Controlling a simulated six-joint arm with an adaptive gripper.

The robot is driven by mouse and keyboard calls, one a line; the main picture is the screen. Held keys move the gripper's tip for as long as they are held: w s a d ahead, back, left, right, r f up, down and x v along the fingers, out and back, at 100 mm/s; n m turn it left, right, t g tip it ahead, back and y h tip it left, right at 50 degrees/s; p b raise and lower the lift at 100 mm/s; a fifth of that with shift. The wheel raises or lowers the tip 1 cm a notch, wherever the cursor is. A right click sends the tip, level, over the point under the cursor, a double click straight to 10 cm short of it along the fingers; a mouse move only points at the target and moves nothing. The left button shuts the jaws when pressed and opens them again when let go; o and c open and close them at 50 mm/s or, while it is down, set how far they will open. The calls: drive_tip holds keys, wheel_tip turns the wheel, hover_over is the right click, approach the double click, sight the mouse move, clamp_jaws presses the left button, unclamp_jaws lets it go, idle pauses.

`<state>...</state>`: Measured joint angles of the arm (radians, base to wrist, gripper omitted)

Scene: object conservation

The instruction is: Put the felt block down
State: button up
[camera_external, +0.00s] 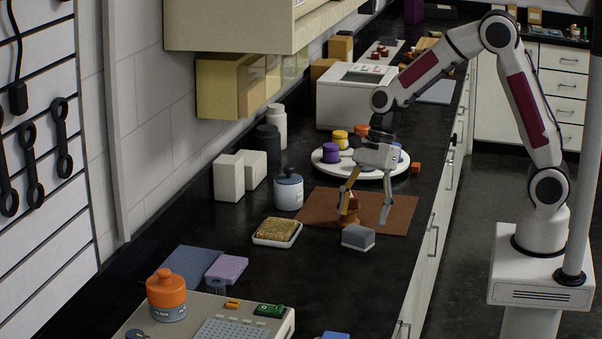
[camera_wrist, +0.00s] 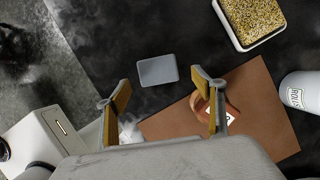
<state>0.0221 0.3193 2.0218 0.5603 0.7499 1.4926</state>
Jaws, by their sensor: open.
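The felt block, a small grey block (camera_external: 358,237), rests on the black counter just in front of the brown mat (camera_external: 400,217). In the wrist view the block (camera_wrist: 157,70) lies flat ahead of my fingertips, apart from the mat (camera_wrist: 262,95). My gripper (camera_external: 366,207) is above the mat with its fingers spread wide. In the wrist view my gripper (camera_wrist: 161,92) is open, with nothing between its fingers. A reddish-brown labelled item (camera_wrist: 229,112) is partly hidden behind the right finger.
A tray with a tan sponge-like block (camera_external: 277,231) and a lidded grey jar (camera_external: 289,190) stand left of the mat. A round white turntable (camera_external: 330,164) with coloured jars is behind. A small orange block (camera_external: 416,168) lies beside it. Black counter is clear in front of the felt block.

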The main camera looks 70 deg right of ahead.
sight(359, 229)
drive_tip(key=shift+a+x, duration=0.2)
drive_tip(key=shift+x, duration=2.4)
drive_tip(key=shift+s+r, duration=0.1)
drive_tip(key=shift+c, duration=0.4)
drive_tip(key=c, duration=1.2)
drive_tip(key=shift+r, duration=0.15)
drive_tip(key=shift+r, duration=4.85)
